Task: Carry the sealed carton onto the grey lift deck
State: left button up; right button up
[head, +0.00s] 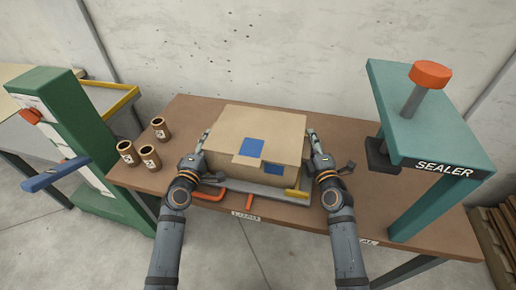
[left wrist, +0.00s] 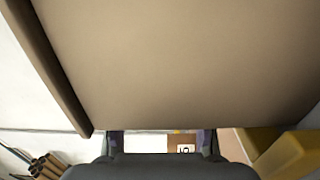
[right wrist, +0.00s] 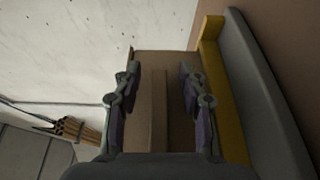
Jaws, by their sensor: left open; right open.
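The tan carton (head: 258,138) sits in the middle of the brown table, with blue patches on its top and front. Its near flap looks folded down, and I cannot tell whether it is fully sealed. My left gripper (head: 206,138) is open at its left side; the carton's broad face (left wrist: 180,65) fills most of the left wrist view. My right gripper (head: 313,138) is open at its right side; in the right wrist view a brown surface with a ridge (right wrist: 160,110) shows between the fingers. A grey surface (head: 103,97) with a yellow edge behind the green post may be the lift deck.
A grey plate (head: 240,190) with a yellow stop (head: 297,193) and orange handle (head: 208,194) lies under the carton. Several brown cups (head: 150,157) stand left. A green post (head: 62,120) with blue lever (head: 55,174) stands far left, the teal sealer (head: 425,125) right.

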pick_arm(q)
jog(key=shift+c, duration=0.4)
pick_arm(e)
jog(key=shift+c, duration=0.4)
pick_arm(q)
grip_shut()
pick_arm(e)
grip_shut()
